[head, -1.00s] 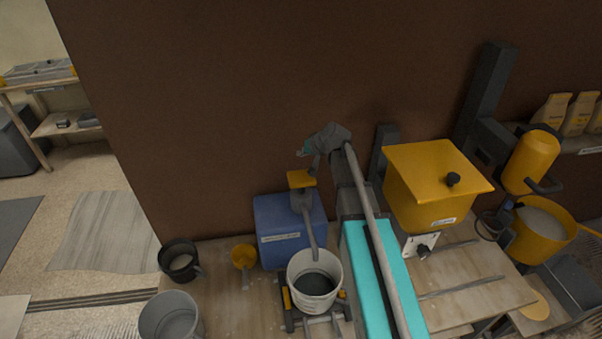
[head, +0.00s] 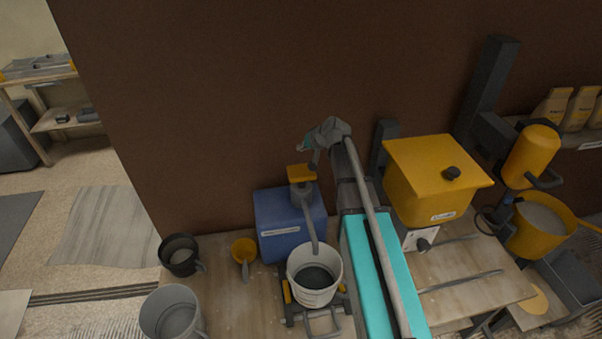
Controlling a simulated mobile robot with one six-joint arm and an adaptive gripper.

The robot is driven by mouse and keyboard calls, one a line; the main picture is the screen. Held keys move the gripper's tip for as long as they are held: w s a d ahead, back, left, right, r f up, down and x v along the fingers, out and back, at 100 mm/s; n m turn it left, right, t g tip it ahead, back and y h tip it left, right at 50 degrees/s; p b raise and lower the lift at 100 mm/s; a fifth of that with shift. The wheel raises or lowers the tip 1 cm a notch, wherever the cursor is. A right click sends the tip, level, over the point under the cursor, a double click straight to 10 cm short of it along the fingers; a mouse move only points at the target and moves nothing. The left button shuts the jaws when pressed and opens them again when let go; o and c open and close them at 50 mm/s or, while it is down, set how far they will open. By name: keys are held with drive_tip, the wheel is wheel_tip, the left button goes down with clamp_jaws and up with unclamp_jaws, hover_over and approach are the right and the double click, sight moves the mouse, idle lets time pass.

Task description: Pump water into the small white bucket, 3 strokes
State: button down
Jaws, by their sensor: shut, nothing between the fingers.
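The small white bucket (head: 314,293) stands upright on a dark low trolley or scale in front of the pump. A dark grey surface shows inside it; I cannot tell how much water it holds. The blue water container (head: 290,238) stands behind it with a white label. Its pump has a yellow head (head: 300,174) on top and a grey spout (head: 310,228) reaching down over the bucket. My gripper (head: 315,163) is shut and empty, just above and beside the right side of the yellow head. I cannot tell whether they touch.
A yellow hopper (head: 432,190) stands right of my arm, with a yellow mixer (head: 532,155) beyond. A brown wall rises behind.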

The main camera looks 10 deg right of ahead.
sight(297, 168)
drive_tip(key=shift+f+b, duration=3.5)
drive_tip(key=shift+f, duration=0.25)
drive_tip(key=shift+f, duration=0.2)
drive_tip(key=shift+f+b, duration=0.25)
drive_tip(key=shift+b, duration=0.2)
